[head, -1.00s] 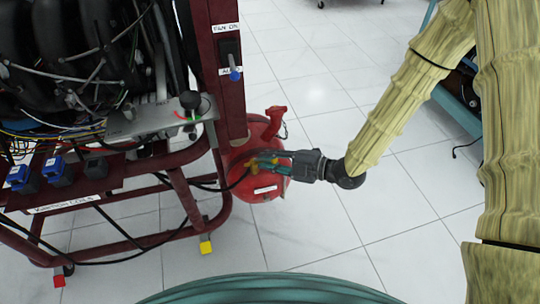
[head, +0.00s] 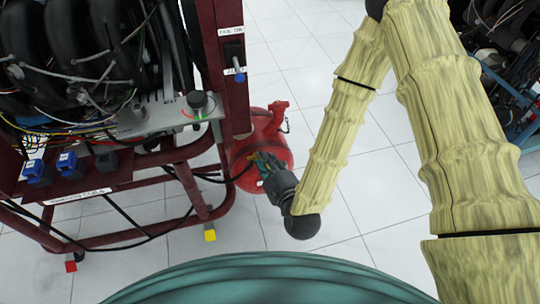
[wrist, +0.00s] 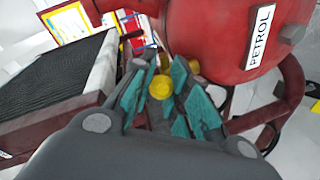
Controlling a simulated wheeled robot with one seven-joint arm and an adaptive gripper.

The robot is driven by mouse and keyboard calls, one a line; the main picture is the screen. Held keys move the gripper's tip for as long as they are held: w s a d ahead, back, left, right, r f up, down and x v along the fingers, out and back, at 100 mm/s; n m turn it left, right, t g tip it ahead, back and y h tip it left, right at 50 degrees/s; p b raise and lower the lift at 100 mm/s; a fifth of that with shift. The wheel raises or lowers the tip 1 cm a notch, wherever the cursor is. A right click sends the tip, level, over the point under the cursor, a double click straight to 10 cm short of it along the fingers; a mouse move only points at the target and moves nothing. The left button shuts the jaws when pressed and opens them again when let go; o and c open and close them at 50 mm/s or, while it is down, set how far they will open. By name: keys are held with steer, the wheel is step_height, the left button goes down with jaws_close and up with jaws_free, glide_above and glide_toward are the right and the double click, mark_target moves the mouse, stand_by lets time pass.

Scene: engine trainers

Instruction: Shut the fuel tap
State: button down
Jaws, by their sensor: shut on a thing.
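In the wrist view the tank (wrist: 200,35) carries a PETROL label. Brass-yellow fittings of the fuel tap (wrist: 161,87) show between my fingers, below the tank. In the head view my gripper (head: 262,162) reaches the tank's near side from the lower right and mostly hides the tap. In the wrist view my gripper (wrist: 163,78) has its teal-padded fingers on both sides of the brass part, shut on the tap. The tap's handle position cannot be made out.
The dark red engine frame (head: 232,85) stands left of the tank, with a black hose running to the tank. A dark finned panel (wrist: 50,85) is close on the left in the wrist view. White tiled floor (head: 385,210) is free to the right.

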steer(key=m+h+p, duration=0.1)
steer(key=h+p, duration=0.1)
steer(key=a+m+h+p, duration=0.1)
steer(key=m+h+p, duration=0.1)
steer(key=a+m+t+h+p, duration=0.1)
steer(key=m+h+p, duration=0.1)
steer(key=shift+s+r+h, duration=0.25)
steer(key=shift+s+h, duration=0.05)
steer(key=shift+s, duration=0.05)
steer(key=shift+f+m+h, duration=0.1)
steer(key=shift+m+h, duration=0.2)
steer(key=c, duration=1.4)
jaws_free()
steer(key=shift+c, duration=0.2)
steer(key=shift+s, duration=0.2)
steer(key=v, duration=0.7)
